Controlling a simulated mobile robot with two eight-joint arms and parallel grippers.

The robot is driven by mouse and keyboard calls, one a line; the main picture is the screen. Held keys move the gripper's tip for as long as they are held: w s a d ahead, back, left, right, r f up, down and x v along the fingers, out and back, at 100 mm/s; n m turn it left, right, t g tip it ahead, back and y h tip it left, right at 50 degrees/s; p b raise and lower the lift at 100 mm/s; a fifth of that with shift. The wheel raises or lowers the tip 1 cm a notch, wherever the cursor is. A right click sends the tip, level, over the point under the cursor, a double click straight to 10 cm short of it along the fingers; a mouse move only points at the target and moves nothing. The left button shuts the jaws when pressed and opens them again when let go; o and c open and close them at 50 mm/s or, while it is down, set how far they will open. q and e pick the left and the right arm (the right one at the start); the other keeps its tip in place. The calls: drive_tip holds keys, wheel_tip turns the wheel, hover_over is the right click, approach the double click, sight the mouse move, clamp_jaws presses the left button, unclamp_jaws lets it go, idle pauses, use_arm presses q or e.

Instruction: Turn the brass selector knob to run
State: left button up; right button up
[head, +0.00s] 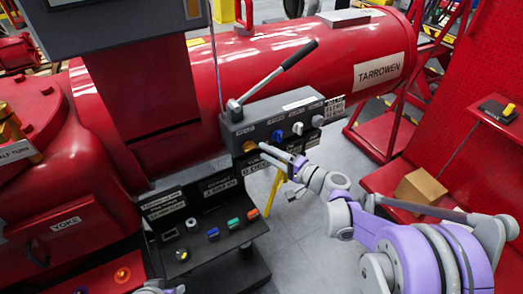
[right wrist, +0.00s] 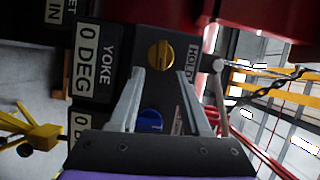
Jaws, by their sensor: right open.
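The brass selector knob (head: 249,146) sits at the left end of the front face of a grey control box (head: 237,128). In the right wrist view the brass knob (right wrist: 160,54) shows a dark slot line across its face, beside a HOLD label (right wrist: 192,62). My right gripper (head: 264,149) is just in front of the knob in the head view. In the right wrist view its two fingers (right wrist: 161,74) are apart, one on each side of the knob's near edge. I cannot tell whether they touch it. Only a sliver of my left arm shows at the bottom edge.
A blue knob (head: 297,129) and a white knob (head: 317,121) are on the same box. A black-handled lever (head: 280,70) rises above it. Below stands a button console (head: 213,234). A red TARROWEN cylinder (head: 345,55) lies behind.

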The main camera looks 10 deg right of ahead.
drive_tip(key=v, duration=0.8)
drive_tip(key=s+a+f+n+g+h+p, duration=0.1)
drive_tip(key=s+a+n+g+h+p, duration=0.15)
drive_tip(key=s, duration=0.45)
drive_tip(key=s+a+f+n+g+h+p, duration=0.1)
drive_tip(key=s+a+n+g+h, duration=0.1)
drive_tip(key=s+a+g, duration=0.3)
drive_tip(key=s+d+n+h+p, duration=0.1)
drive_tip(key=s+d+n+h, duration=0.1)
drive_tip(key=s, duration=0.4)
drive_tip(key=s+d+n+h+p, duration=0.1)
drive_tip(key=s+d+n+h, duration=0.1)
drive_tip(key=s+d+h, duration=0.3)
drive_tip(key=shift+s+d+f, duration=0.4)
drive_tip(key=shift+s+d, duration=0.15)
drive_tip(key=shift+s, duration=0.2)
